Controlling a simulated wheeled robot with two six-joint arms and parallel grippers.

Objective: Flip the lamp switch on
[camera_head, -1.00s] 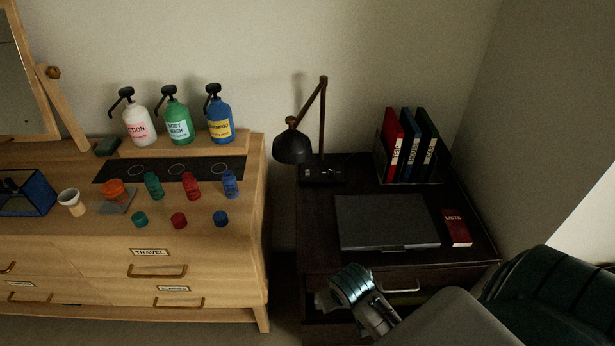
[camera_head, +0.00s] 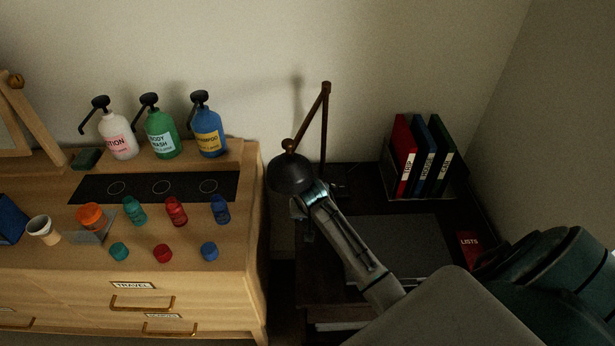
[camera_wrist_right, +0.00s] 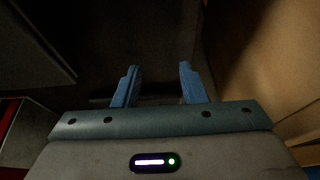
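The dark desk lamp (camera_head: 291,173) stands on the black desk, its shade facing down and unlit. Its jointed brown arm (camera_head: 325,120) rises behind. My right arm reaches across the desk, and its gripper (camera_head: 303,218) is beside and below the shade, partly hidden. In the right wrist view the right gripper (camera_wrist_right: 158,68) has its two blue fingers apart with nothing visible between them. The lamp base (camera_head: 340,186) is dark and partly covered by my arm; I cannot make out its switch. My left gripper is not in view.
A closed laptop (camera_head: 425,240) and a red book (camera_head: 469,247) lie on the desk. Binders (camera_head: 424,158) stand at its back. The wooden dresser (camera_head: 215,290), left of the desk, carries bottles and caps. My right arm crosses above the laptop.

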